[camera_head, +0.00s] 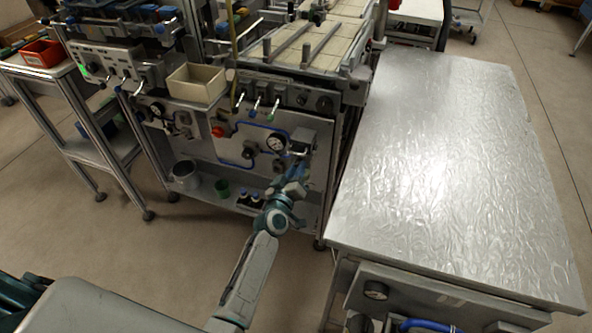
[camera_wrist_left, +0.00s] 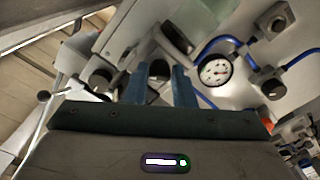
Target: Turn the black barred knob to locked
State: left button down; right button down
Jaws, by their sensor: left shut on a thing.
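My left gripper (camera_head: 294,178) reaches the front panel of the machine, just below and right of the round gauge. In the left wrist view its two blue fingers (camera_wrist_left: 159,88) are on either side of a black knob (camera_wrist_left: 160,70). They are shut on it. Only the knob's dark end shows between the fingers, so its bar and its angle cannot be made out. In the head view the gripper hides this knob. No locked mark is readable. My right gripper is not in view.
The white gauge (camera_head: 276,143) and blue tubing (camera_wrist_left: 222,42) lie close by on the panel. Other dark knobs (camera_wrist_left: 272,88) sit around it. A metal-topped table (camera_head: 440,150) stands close on the right. A lower shelf (camera_head: 215,196) holds a grey pot (camera_head: 186,172).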

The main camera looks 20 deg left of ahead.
pick_arm(q)
jog(key=n, duration=1)
jog(key=shift+r+p, duration=0.15)
jog(key=shift+p, duration=0.15)
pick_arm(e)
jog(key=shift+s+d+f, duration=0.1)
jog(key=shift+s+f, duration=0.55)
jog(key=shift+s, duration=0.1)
pick_arm(q)
jog(key=shift+n, duration=0.3)
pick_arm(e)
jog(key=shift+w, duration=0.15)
